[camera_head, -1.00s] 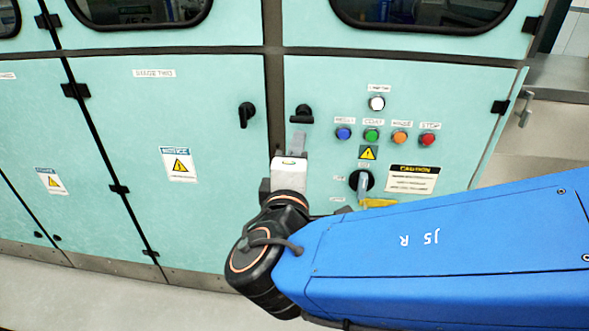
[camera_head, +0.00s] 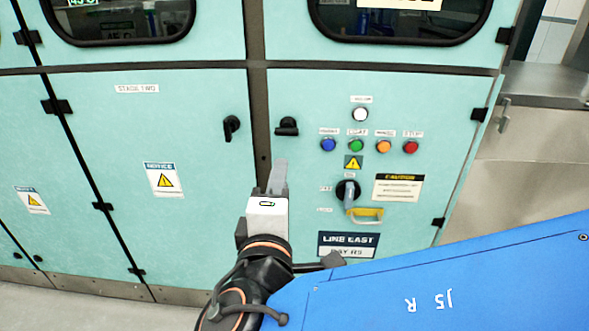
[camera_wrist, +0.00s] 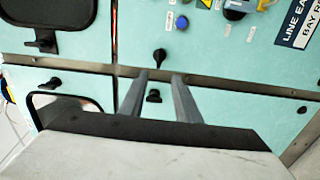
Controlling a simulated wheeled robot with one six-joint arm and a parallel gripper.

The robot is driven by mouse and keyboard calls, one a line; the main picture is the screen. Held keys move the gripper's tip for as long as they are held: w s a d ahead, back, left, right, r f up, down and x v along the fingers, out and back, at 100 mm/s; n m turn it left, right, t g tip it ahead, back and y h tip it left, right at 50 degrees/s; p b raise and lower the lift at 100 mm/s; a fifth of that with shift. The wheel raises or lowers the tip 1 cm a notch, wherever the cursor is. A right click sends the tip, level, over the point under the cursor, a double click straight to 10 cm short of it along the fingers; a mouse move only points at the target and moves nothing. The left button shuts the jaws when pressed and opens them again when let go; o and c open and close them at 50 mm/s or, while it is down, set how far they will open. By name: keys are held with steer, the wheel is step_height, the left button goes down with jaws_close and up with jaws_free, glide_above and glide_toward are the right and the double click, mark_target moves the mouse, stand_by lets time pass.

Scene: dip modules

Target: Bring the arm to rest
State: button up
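My gripper (camera_head: 278,168) is in front of the pale green cabinet (camera_head: 90,130), with its fingers pointing up toward the cabinet's dark middle post (camera_head: 258,110). In the wrist view my gripper (camera_wrist: 160,76) has its two grey fingers apart with nothing between them. A black latch handle (camera_wrist: 154,96) shows in the gap behind them. The fingers look clear of the cabinet, though the exact distance is hard to tell. My blue arm reaches in from the lower right.
Right of my gripper are a blue button (camera_head: 328,145), a green button (camera_head: 356,145), an orange button (camera_head: 384,147), a red button (camera_head: 411,147), a rotary switch (camera_head: 347,192) and a yellow handle (camera_head: 365,214). Black latch handles (camera_head: 232,127) project nearby. Open floor (camera_head: 120,307) lies below the cabinet.

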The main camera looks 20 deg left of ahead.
steer(key=w+d+f+m+g+h, duration=0.2)
steer(key=w+d+f+h, duration=0.15)
steer(key=d, duration=0.55)
steer(key=w+d+f+m+g+h, duration=0.2)
steer(key=w+d+m, duration=0.15)
steer(key=d, duration=0.45)
steer(key=w+d+f+m+g+h, duration=0.2)
steer(key=w+d+h, duration=0.15)
steer(key=d, duration=0.55)
steer(key=s+d+f+m+g, duration=0.2)
steer(key=d+f, duration=0.1)
steer(key=d, duration=0.3)
steer(key=s+d+f+m+g, duration=0.1)
steer(key=d+f+m+g, duration=0.15)
steer(key=d, duration=0.45)
steer(key=s+d+f+m+g+y, duration=0.1)
steer(key=s+d+f+m+y, duration=0.1)
steer(key=s+d+m, duration=0.1)
steer(key=s+d+f+m+g+y, duration=0.1)
steer(key=s+d+m+y, duration=0.2)
steer(key=s+m, duration=0.2)
steer(key=shift+s+f+m, duration=0.3)
steer(key=shift+s+f, duration=0.05)
steer(key=shift+s, duration=0.55)
